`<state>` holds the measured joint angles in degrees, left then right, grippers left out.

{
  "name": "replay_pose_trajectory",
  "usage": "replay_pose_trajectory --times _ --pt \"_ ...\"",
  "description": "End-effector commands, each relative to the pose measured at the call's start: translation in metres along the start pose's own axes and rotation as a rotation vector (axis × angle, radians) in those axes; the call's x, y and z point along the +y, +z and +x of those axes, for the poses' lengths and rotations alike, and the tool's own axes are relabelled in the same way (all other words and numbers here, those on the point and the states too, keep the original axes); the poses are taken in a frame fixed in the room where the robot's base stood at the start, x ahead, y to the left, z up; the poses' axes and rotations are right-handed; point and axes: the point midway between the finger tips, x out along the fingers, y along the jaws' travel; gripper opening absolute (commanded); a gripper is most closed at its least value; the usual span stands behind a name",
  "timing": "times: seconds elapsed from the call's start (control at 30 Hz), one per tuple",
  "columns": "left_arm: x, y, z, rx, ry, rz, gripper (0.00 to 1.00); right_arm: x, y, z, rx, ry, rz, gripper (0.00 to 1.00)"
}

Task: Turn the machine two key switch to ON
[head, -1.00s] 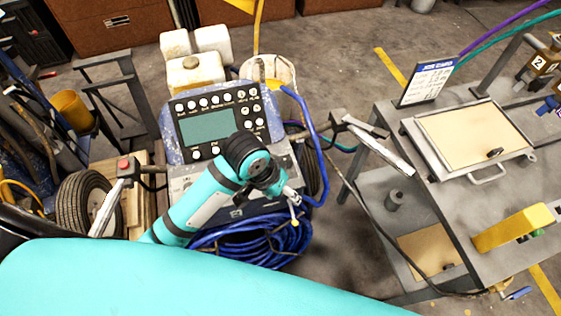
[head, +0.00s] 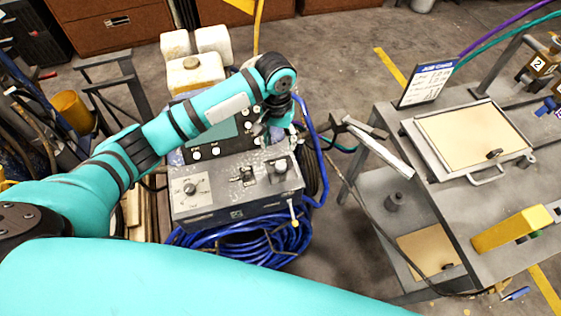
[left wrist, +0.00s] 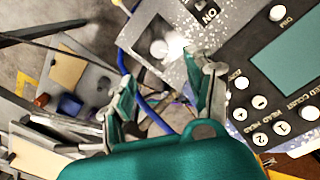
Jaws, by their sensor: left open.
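The line striper's grey control box (head: 235,200) stands mid-picture in the head view. It carries a round dial (head: 190,188) at left, a small switch (head: 243,174) in the middle and a dark knob (head: 279,170) at right. I cannot tell for sure which is the key switch. My right gripper is not seen.
The button panel with a screen (head: 200,155) rises behind the box, partly covered by my left arm. A blue hose coil (head: 235,245) hangs in front.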

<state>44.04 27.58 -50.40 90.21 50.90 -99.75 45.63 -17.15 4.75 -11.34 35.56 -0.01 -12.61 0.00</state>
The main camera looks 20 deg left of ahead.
Motion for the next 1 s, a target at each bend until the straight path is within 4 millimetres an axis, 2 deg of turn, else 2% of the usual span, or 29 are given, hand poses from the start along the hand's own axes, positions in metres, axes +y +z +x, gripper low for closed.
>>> replay_pose_trajectory --times 0.3,0.5,0.7,0.97,1.0 --pt "0.001 0.001 0.070 -0.003 0.000 0.001 0.55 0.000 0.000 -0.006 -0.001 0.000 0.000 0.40" --pt "0.001 0.000 0.101 0.000 0.000 0.002 0.55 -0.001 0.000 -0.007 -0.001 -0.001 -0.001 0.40" --pt "0.001 0.000 0.115 0.002 0.000 0.002 0.55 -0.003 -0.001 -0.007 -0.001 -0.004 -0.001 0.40" --pt "0.000 0.000 0.117 0.002 0.000 0.003 0.55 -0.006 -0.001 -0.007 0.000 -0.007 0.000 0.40" --pt "0.000 0.000 0.117 0.002 0.000 0.003 0.53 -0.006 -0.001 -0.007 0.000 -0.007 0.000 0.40"
